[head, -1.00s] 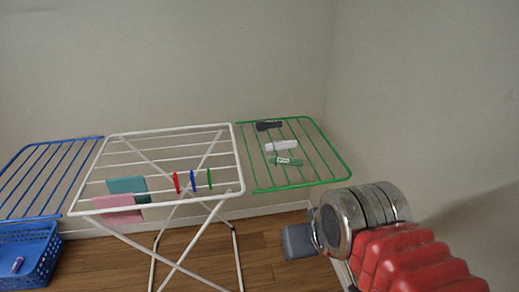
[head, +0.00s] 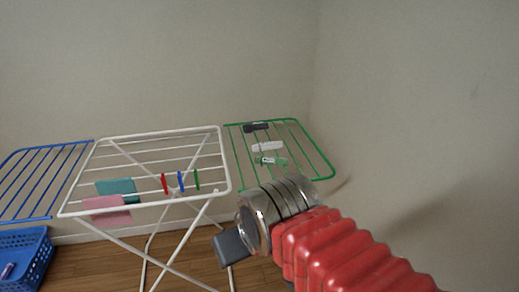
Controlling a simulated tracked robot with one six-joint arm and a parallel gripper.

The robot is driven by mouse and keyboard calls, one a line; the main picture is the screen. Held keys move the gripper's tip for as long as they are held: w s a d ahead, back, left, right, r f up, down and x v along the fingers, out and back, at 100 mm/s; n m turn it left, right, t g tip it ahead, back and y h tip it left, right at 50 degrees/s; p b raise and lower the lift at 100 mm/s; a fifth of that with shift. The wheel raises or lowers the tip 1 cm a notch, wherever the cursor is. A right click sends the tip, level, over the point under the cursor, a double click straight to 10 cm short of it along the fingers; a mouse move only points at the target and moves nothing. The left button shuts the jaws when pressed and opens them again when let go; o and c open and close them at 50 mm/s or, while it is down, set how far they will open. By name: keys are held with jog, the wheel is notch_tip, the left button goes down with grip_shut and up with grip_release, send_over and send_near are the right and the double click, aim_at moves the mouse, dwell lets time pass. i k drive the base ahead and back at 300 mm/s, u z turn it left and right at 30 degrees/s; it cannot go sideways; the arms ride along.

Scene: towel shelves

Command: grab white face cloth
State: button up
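A small white cloth-like item (head: 268,147) lies on the green wing (head: 320,160) of the drying rack, between a dark item (head: 255,127) and a green item with white marks (head: 270,161). Whether the white one is a face cloth is too small to tell. My arm reaches in from the lower right with its red sleeve and metal joint. A dark grey block at its end (head: 231,247) is in front of and below the green wing, apart from the items. No fingers can be made out, so open or shut does not show.
The white middle rack (head: 150,131) carries a teal cloth (head: 116,187), a pink cloth (head: 106,203) and red, blue and green pegs. A blue wing (head: 40,148) and a blue basket (head: 30,245) are at the left. A wall stands close at the right.

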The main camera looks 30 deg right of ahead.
aim_at(261, 147)
jog(key=z, duration=0.05)
jog(key=i, duration=1)
jog(key=u, duration=0.05)
